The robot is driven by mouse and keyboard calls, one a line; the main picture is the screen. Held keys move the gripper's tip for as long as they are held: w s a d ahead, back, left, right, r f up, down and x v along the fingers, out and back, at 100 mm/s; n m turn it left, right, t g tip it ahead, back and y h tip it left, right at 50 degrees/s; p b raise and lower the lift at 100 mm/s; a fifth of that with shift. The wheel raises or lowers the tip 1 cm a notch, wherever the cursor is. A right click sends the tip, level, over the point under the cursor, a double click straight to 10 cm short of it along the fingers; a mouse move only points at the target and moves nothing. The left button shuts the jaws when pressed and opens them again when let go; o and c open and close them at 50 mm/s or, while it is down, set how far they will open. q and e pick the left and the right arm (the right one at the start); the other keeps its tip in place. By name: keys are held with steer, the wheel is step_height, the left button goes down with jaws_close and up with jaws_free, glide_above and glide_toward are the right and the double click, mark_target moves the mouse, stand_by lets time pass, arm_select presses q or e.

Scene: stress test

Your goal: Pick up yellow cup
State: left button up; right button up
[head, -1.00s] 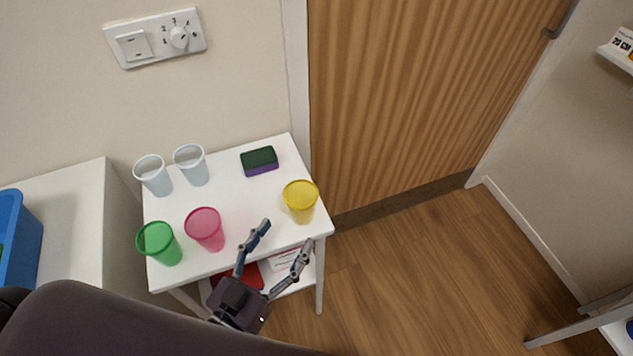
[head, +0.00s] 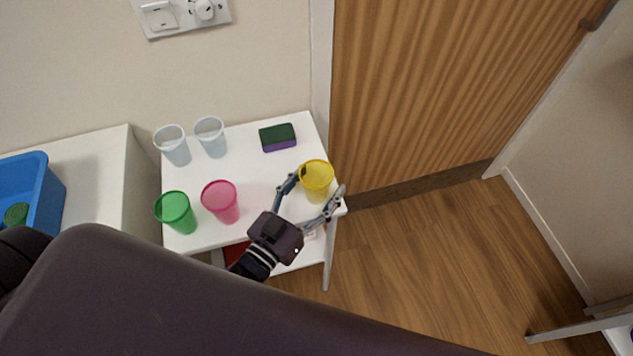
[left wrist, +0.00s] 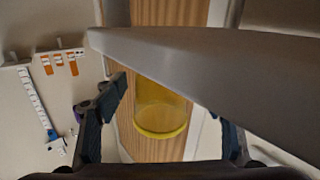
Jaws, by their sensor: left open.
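The yellow cup (head: 316,181) stands upright near the right front corner of the small white table (head: 245,178). My left gripper (head: 320,184) is open, with one finger on each side of the cup. In the left wrist view, the yellow cup (left wrist: 160,110) shows between the two dark fingers of the left gripper (left wrist: 172,108), with visible space on both sides. I cannot tell whether either finger touches it. My right gripper is not in view.
A pink cup (head: 220,201) and a green cup (head: 176,212) stand left of the gripper. Two clear cups (head: 173,147) (head: 211,138) and a sponge (head: 278,138) are farther back. A blue bin (head: 48,195) is at far left. Open floor lies right of the table.

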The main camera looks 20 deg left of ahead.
arm_select(q)
steer(key=shift+c, duration=0.9)
steer(key=c, duration=0.7)
steer(key=shift+o, duration=0.2)
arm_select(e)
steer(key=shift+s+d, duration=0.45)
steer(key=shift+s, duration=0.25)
arm_select(q)
steer(key=shift+r, duration=0.1)
